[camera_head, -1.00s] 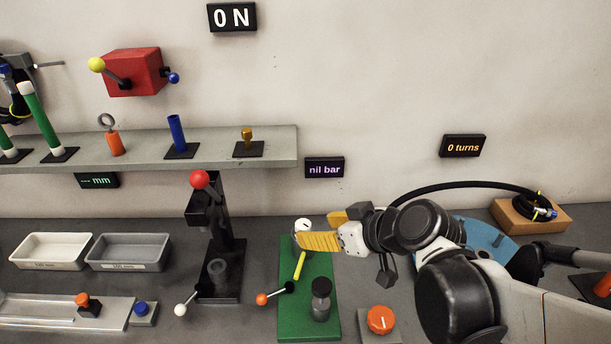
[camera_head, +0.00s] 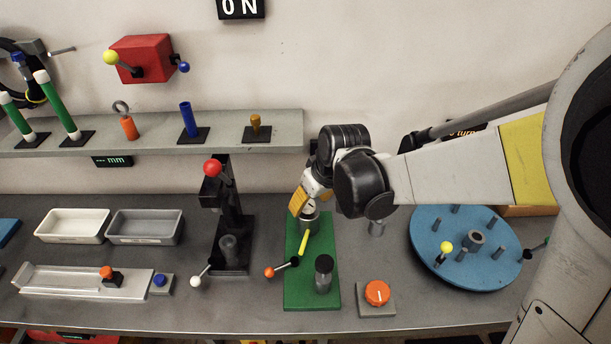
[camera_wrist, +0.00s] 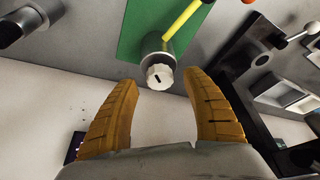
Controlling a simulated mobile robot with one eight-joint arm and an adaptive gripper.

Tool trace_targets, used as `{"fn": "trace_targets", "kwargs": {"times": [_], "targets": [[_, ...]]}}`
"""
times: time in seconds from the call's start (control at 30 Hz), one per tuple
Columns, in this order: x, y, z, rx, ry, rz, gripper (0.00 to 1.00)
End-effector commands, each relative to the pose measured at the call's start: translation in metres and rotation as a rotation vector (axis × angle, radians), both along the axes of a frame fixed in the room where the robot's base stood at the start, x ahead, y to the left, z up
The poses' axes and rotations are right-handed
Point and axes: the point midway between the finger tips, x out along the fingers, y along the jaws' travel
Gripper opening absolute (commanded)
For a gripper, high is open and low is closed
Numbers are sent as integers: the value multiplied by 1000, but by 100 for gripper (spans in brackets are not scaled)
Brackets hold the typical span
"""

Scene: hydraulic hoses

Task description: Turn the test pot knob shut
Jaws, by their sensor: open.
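The test pot (camera_head: 310,222) is a metal cylinder on the green plate (camera_head: 293,288), with a pale fluted knob on top. The knob (camera_wrist: 160,76) shows in the wrist view with a short dark mark on its face. My gripper (camera_head: 298,202) is open, its yellow fingers just above and to the left of the pot in the head view. In the wrist view the spread fingertips of my gripper (camera_wrist: 160,84) lie either side of the knob's near edge, with gaps on both sides. I cannot tell how deep the knob sits between them.
A yellow handle (camera_head: 304,242) slants beside the pot. A black-capped cylinder (camera_head: 323,274) and an orange-tipped lever (camera_head: 282,268) are nearby. A black stand with a red ball (camera_head: 212,168) is to the left, an orange dial (camera_head: 376,293) to the right. The shelf (camera_head: 350,132) is behind.

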Motion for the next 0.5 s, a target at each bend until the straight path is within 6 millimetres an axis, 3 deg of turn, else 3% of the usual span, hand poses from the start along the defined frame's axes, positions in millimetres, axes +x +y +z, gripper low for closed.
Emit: {"fn": "trace_targets", "kwargs": {"times": [0.13,0.43,0.5], "targets": [[4,2,-12,0,0,0,57],[4,3,-12,1,-1,0,57],[5,3,-12,1,-1,0,37]]}}
